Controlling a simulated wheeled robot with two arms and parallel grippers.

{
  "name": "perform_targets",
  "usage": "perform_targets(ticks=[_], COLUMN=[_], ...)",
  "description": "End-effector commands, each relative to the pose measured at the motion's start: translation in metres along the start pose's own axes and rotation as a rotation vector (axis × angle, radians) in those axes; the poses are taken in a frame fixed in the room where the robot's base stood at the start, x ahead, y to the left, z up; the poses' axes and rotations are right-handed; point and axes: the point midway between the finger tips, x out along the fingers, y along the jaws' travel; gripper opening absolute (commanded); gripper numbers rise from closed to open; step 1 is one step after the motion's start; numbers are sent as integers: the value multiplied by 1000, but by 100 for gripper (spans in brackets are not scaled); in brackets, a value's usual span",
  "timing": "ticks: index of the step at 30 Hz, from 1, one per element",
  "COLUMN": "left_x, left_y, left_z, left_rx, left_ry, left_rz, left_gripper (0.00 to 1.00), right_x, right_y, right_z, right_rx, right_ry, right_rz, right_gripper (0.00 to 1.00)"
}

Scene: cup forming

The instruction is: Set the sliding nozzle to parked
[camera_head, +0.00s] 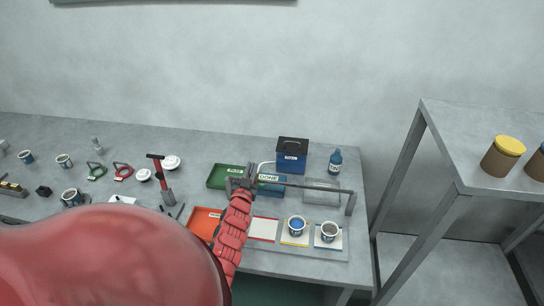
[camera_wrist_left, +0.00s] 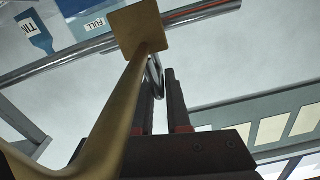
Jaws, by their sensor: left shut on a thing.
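A metal rail (camera_head: 315,188) runs left to right above the back of the work area on the table. My left gripper (camera_head: 246,186) is at the rail's left part and covers most of what sits there. In the left wrist view, a brass-coloured nozzle piece (camera_wrist_left: 140,30) with a long arm crosses in front of the rail (camera_wrist_left: 55,62). The handle is mostly hidden. My right gripper is not in view.
Below the rail are a red-edged mat (camera_head: 262,229), a cup with blue contents (camera_head: 297,226) and a grey-filled cup (camera_head: 328,232). A green tray (camera_head: 222,176), orange tray (camera_head: 203,220), blue box (camera_head: 291,160), blue bottle (camera_head: 335,162) and clear box (camera_head: 320,196) stand around. A shelf (camera_head: 455,150) is right.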

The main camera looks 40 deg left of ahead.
Motion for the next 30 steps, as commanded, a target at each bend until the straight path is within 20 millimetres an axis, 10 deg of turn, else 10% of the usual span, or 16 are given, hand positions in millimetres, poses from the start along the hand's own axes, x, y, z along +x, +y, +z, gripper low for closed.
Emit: perform_targets(ticks=[9,24,25,30], left_x=[0,0,0,0], left_y=[-50,-59,-60,-59], left_z=[10,13,13,13], left_rx=[1,0,0,0], left_ry=[-4,-2,-2,-1], left_rz=[-1,-2,-2,-1], left_gripper=[0,0,18,45], right_x=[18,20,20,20], right_y=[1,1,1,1], right_z=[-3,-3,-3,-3], right_rx=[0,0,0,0], right_ry=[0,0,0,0], right_rz=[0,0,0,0], right_gripper=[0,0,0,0])
